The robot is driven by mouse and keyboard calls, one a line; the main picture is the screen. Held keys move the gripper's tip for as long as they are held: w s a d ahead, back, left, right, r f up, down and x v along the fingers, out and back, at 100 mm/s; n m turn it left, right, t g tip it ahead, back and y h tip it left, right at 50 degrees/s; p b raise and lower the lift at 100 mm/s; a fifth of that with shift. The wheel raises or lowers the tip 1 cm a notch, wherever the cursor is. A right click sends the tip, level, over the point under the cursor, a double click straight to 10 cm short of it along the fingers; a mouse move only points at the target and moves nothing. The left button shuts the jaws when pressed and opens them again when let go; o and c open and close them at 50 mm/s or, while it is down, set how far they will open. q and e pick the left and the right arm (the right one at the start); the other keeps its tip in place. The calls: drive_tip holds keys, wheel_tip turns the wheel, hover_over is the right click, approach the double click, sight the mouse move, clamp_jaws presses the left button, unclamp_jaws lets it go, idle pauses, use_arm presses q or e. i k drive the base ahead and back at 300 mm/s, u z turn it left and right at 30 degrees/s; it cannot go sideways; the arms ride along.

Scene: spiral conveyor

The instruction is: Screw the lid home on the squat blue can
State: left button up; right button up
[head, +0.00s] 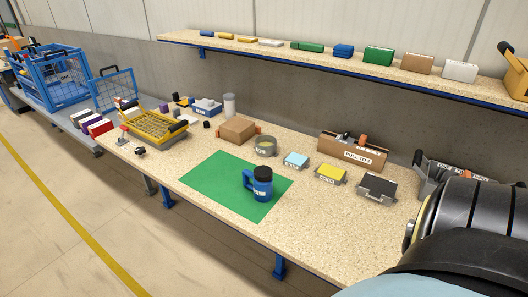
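A squat blue can (262,191) with a handle on its left side and a pale label stands upright on the green mat (215,183), near the mat's right front edge. A black lid (263,173) sits on top of the can. From this distance I cannot tell whether the lid is fully seated or only resting there. Neither my left nor my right gripper is in view.
A yellow basket (155,129) is at the left. A shelf (340,62) runs above. The mat's left part is clear.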

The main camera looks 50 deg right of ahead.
sight(262, 190)
drive_tip(key=z, duration=1.1)
